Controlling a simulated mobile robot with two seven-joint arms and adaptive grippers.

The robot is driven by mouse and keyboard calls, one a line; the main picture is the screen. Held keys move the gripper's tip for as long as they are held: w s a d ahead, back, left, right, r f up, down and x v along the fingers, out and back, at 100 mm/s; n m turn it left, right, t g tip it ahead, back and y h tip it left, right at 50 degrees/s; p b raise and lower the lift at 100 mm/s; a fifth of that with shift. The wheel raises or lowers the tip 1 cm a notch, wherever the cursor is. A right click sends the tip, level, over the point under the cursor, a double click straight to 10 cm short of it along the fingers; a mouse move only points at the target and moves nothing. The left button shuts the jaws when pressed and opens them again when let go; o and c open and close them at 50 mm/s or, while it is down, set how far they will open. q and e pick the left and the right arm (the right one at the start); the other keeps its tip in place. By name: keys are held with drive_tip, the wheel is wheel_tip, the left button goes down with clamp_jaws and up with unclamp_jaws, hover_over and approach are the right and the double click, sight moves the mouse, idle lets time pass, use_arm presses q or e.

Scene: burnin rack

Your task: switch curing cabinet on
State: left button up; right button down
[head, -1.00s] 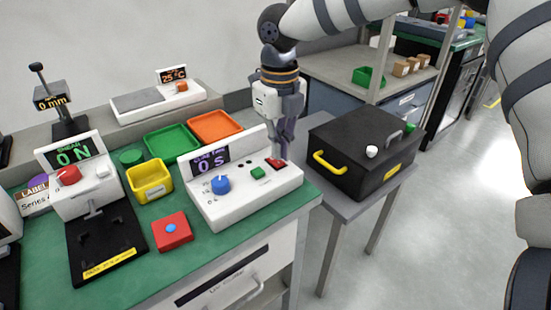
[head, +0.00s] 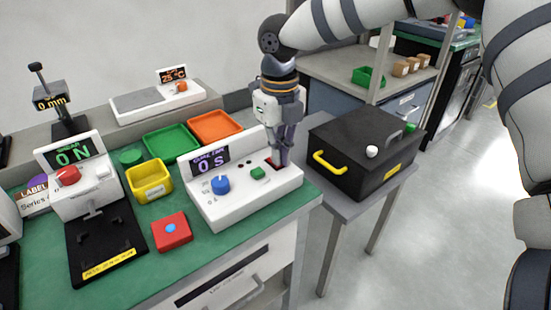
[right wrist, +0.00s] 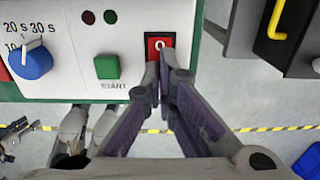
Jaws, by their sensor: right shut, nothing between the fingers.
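The white curing control unit (head: 243,205) stands at the right end of the green bench. Its display (head: 209,161) reads 0 s in purple. It has a blue knob (head: 221,184), a green START button (head: 257,173) and a red rocker switch (right wrist: 158,44), marked 0 on its visible part. My right gripper (head: 279,163) is shut and empty, pointing down at the switch. In the right wrist view its fingertips (right wrist: 163,66) overlap the switch's lower edge; I cannot tell whether they touch. A gripper-like part at the lower left there may be my left gripper; its state is unclear.
A black box (head: 340,175) with a yellow handle stands on a grey side table to the right. A yellow bin (head: 149,183), a red block (head: 171,238) and a force tester (head: 85,190) are left of the unit. Clear floor lies at right.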

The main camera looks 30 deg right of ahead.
drive_tip(key=shift+f, duration=0.2)
wheel_tip(320, 180, up, 5)
drive_tip(key=shift+r+p, duration=0.1)
drive_tip(key=shift+p, duration=0.6)
drive_tip(key=shift+r, duration=0.95)
use_arm(q)
drive_tip(key=shift+w+r+t, duration=0.4)
drive_tip(key=shift+w+r, duration=0.65)
drive_tip(key=shift+w, duration=0.05)
use_arm(e)
drive_tip(key=shift+f, duration=0.1)
